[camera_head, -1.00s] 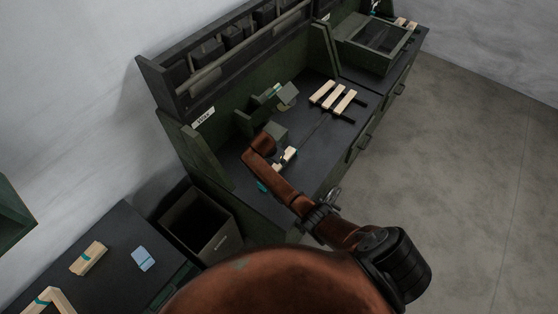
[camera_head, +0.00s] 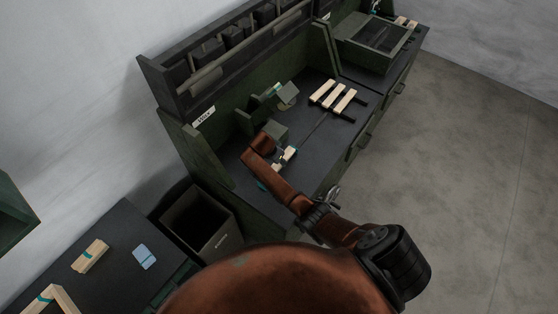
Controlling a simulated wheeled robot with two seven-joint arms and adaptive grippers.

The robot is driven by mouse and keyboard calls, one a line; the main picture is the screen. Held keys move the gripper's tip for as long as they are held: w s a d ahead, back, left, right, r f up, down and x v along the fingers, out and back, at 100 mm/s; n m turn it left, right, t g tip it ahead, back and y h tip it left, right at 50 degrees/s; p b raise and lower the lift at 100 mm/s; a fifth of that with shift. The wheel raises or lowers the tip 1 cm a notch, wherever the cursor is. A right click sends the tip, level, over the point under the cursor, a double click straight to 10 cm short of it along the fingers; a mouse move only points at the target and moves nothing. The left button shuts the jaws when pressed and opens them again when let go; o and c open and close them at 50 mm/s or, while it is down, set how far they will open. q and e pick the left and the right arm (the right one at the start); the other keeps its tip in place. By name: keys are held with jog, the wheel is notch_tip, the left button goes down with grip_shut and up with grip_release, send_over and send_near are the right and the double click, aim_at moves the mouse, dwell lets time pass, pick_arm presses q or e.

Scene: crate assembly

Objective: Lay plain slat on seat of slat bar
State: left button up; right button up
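Three pale slats (camera_head: 333,95) lie side by side across dark bars on the dark workbench; I cannot tell which part is the slat bar's seat. Small pale pieces (camera_head: 289,154) show nearer, right beside the end of my copper arm, partly covered by it. I cannot tell whether they are one slat or more, or whether they are held. The arm rises from the bottom, bends at a black elbow on the right and reaches up-left over the bench. Its gripper is hidden, and no second gripper shows.
A green-black workbench (camera_head: 225,170) has a raised back with dark bins. Grey-green blocks (camera_head: 276,130) stand beyond the arm's end. An open tray (camera_head: 349,48) is at the far right. A dark bin (camera_head: 232,228) stands left of the bench. Banded pale slats (camera_head: 90,256) lie on the lower-left table.

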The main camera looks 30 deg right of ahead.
jog(key=shift+r+p, duration=0.1)
jog(key=shift+p, duration=0.25)
jog(key=shift+f, duration=0.3)
dwell(0.8)
jog(key=o, duration=1.2)
jog(key=shift+o, duration=0.2)
notch_tip(320, 180, up, 8)
jog(key=p, duration=0.8)
